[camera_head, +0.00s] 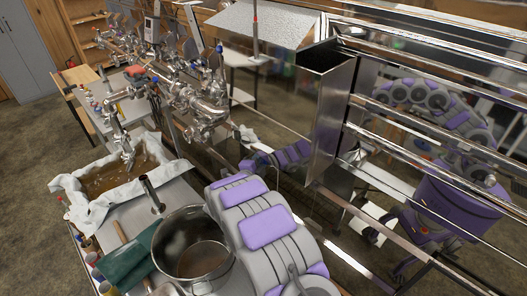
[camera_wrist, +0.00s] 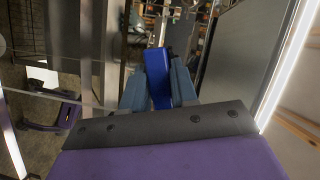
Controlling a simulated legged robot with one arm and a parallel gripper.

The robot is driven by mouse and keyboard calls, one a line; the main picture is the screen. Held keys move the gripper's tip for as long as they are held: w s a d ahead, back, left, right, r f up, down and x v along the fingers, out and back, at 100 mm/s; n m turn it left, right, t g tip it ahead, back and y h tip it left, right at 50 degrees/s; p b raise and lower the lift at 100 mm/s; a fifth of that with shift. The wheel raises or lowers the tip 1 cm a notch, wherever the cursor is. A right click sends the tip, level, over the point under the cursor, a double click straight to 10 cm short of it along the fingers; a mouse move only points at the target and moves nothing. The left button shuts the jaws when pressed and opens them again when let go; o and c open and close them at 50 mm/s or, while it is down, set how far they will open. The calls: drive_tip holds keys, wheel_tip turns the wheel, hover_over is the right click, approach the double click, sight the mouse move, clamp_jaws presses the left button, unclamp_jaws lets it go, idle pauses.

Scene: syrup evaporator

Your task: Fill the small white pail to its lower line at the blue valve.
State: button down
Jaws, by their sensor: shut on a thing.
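In the wrist view my gripper (camera_wrist: 158,76) is shut on a blue handle (camera_wrist: 156,62), which stands up between its two dark fingertips. I cannot tell from this view whether the handle belongs to the blue valve. In the head view my grey and purple arm reaches up from the bottom, and its fingertips cannot be made out. I cannot pick out a small white pail or its lower line in either view. Flow at the valve is not visible.
A steel pot (camera_head: 166,252) stands beside my arm. Left of it a cloth-lined tub (camera_head: 66,184) holds brown liquid. Steel pipes and valves (camera_head: 205,100) run behind. A tall steel box (camera_head: 330,115) and shiny rails (camera_head: 430,122) crowd the right. Floor shows at far left.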

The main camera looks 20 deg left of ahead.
drive_tip(key=shift+s+d+f+n+g+h+p, duration=0.25)
drive_tip(key=shift+f+n+g+p, duration=0.25)
drive_tip(key=shift+n+p, duration=0.7)
drive_tip(key=shift+s+d+f+n+g+h+p, duration=0.3)
drive_tip(key=shift+f+n+p, duration=0.35)
drive_tip(key=shift+p, duration=1)
drive_tip(key=shift+s+d+f+n+g+h+p, duration=0.2)
drive_tip(key=shift+f+n+g+p, duration=0.35)
drive_tip(key=shift+n+p, duration=0.65)
drive_tip(key=shift+s+a+f+m, duration=0.1)
drive_tip(key=shift+m, duration=0.15)
drive_tip(key=c, duration=1.2)
unclamp_jaws()
drive_tip(key=shift+o, duration=1.2)
drive_tip(key=shift+a, duration=0.25)
drive_tip(key=v, duration=1.7)
drive_tip(key=shift+s, duration=0.25)
